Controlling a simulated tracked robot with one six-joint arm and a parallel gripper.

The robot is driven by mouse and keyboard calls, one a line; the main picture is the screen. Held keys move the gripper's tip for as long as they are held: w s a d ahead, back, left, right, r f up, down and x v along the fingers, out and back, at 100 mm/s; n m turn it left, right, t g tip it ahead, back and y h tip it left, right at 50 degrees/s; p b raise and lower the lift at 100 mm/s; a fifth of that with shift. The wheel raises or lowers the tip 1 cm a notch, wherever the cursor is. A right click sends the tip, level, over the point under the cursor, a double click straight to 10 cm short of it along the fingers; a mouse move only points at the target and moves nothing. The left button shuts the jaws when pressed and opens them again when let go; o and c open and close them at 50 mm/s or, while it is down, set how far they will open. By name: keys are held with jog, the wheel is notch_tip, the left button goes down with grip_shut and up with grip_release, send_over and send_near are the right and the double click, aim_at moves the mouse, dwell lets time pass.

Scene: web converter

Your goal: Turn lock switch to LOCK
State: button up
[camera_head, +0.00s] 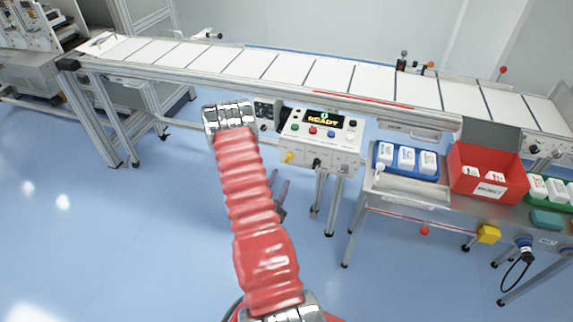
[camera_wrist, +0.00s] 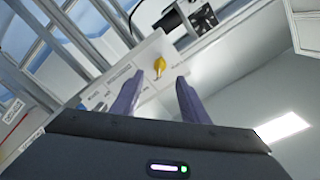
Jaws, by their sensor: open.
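The control box (camera_head: 322,141) is white, with a lit READY display and several coloured buttons, below the conveyor in the head view. A yellow switch knob (camera_head: 288,158) sticks out at its lower left; a black knob (camera_head: 316,163) is beside it. The labels are too small to read, so I cannot tell which position is LOCK. In the wrist view the yellow knob (camera_wrist: 159,66) shows on the white panel between and beyond my fingertips. My gripper (camera_wrist: 160,79) is open and empty, apparently apart from the knob. In the head view my gripper (camera_head: 279,183) is partly hidden behind my arm.
The conveyor (camera_head: 225,59) with white panels runs above the box. To the right, a metal bench (camera_head: 413,195) holds a blue tray (camera_head: 388,169) of white bottles and a red bin (camera_head: 507,175). Table legs stand below the box. The blue floor in front is clear.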

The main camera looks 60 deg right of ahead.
aim_at(290, 158)
jog(key=w+d, duration=0.1)
jog(key=d, duration=0.8)
jog(key=shift+w+d, duration=0.2)
jog(key=shift+d, duration=0.05)
jog(key=shift+c, duration=0.6)
jog(key=shift+a, duration=0.1)
jog(key=c, duration=0.9)
